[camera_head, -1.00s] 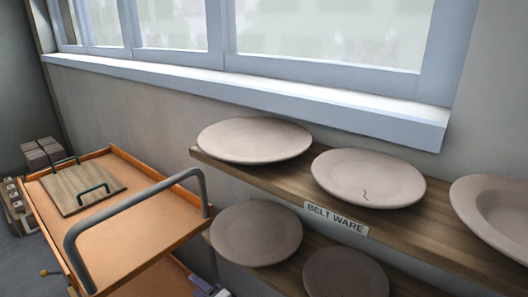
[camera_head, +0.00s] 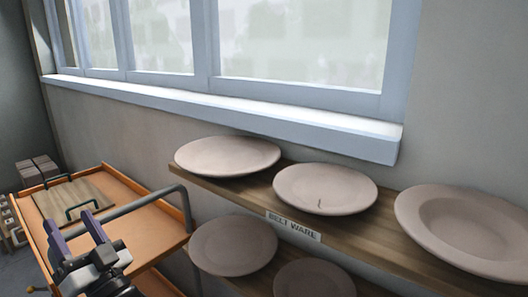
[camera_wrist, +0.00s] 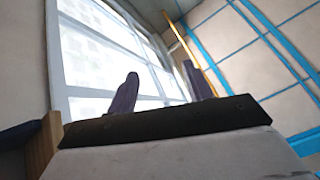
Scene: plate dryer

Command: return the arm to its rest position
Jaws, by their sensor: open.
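My gripper (camera_head: 77,229) shows at the lower left of the head view, in front of the orange cart. Its two purple fingers point up and stand apart, with nothing between them. In the wrist view my gripper (camera_wrist: 162,88) also has its fingers spread and empty. Behind them are the window and a wall or ceiling with blue strips. Most of my arm is out of the head view.
An orange cart (camera_head: 142,221) with a grey handle carries a wooden board (camera_head: 62,200). A wooden shelf (camera_head: 372,232) labelled BELT WARE holds several plates, one cracked (camera_head: 325,189). More plates (camera_head: 233,245) sit below. A window sill (camera_head: 235,112) runs above.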

